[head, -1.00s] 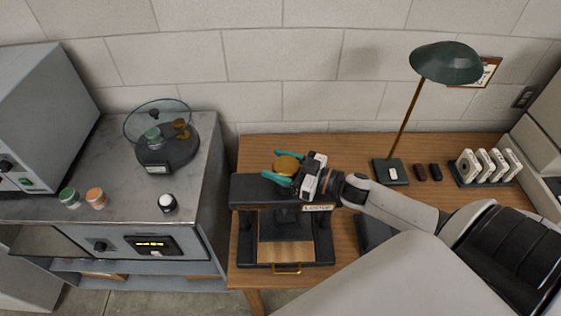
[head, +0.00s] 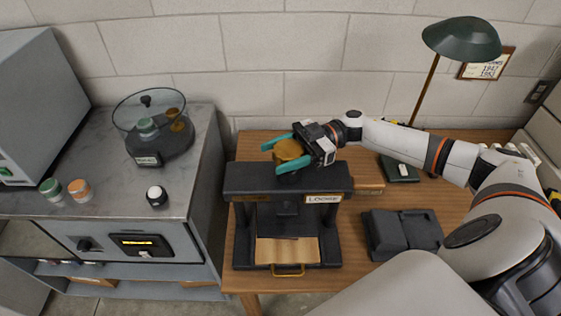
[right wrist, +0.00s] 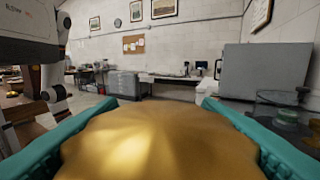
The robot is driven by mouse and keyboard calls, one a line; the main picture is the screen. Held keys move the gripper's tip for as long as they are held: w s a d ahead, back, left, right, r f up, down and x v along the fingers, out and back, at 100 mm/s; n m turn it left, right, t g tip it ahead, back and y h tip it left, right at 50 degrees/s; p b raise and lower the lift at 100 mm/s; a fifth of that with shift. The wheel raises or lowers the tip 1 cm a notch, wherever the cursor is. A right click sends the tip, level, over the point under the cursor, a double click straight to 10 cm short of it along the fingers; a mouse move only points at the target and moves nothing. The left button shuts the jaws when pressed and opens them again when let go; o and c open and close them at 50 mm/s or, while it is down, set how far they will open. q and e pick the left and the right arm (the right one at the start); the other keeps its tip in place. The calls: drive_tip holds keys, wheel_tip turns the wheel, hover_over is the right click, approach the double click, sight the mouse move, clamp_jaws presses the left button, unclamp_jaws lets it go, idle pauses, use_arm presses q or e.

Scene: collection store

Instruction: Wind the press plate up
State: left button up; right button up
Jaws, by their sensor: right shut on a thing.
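The black press (head: 270,183) stands on the wooden desk, with a label reading roughly "LOOSE" on the right of its crossbeam. A round brass knob (head: 290,152) sits on top of it. The press plate (head: 288,224) appears as a dark block under the crossbeam, above a pale wooden board (head: 298,252); the gap between them is hard to judge. My right gripper (head: 284,152) has its teal fingers shut on either side of the knob. In the right wrist view the knob (right wrist: 160,145) fills the space between the fingers. My left gripper is not in view.
A dark two-part box (head: 402,232) lies right of the press. A green lamp (head: 462,40) stands behind my right arm. On the left, a metal cabinet holds a glass-lidded device (head: 160,145) and small jars (head: 79,190). Clear desk lies between press and box.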

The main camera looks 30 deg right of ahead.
drive_tip(key=shift+s+f+n+g+b, duration=0.15)
drive_tip(key=shift+n+g+b, duration=0.65)
drive_tip(key=shift+g, duration=0.6)
drive_tip(key=o, duration=1)
drive_tip(key=shift+c, duration=0.2)
drive_tip(key=shift+d, duration=0.1)
drive_tip(key=shift+d, duration=0.35)
drive_tip(key=d+b, duration=0.4)
drive_tip(key=d, duration=0.7)
drive_tip(key=shift+w, duration=0.35)
